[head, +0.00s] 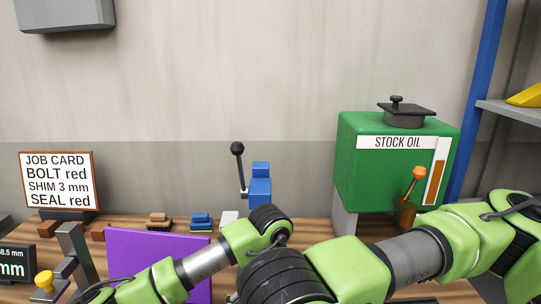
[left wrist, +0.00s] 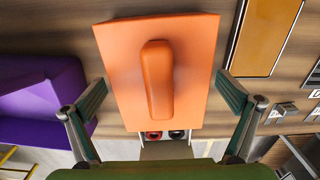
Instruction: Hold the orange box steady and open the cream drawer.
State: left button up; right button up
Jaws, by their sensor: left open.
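The orange box (left wrist: 192,80) is in the left wrist view, seen from above, with a raised rounded orange bar (left wrist: 157,80) along its top. My left gripper (left wrist: 161,82) is open, with one finger on each side of the box and a visible gap at both sides. A pale drawer (left wrist: 165,151) sticks out from the box's lower end in the picture. A red ring and a dark ring show in it; its near part is partly hidden by my gripper. I cannot make out the orange box in the head view, and no gripper shows there.
A purple bin (left wrist: 40,90) lies left of the box; a purple panel (head: 160,262) shows in the head view. An orange-yellow panel (left wrist: 263,38) lies right of the box. The green oil tank (head: 375,170), blue lever device (head: 260,188) and job card (head: 57,180) stand at the back.

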pick_arm(q)
notch_tip(320, 180, up, 9)
jog(key=shift+r, duration=0.2)
jog(key=shift+r, duration=0.1)
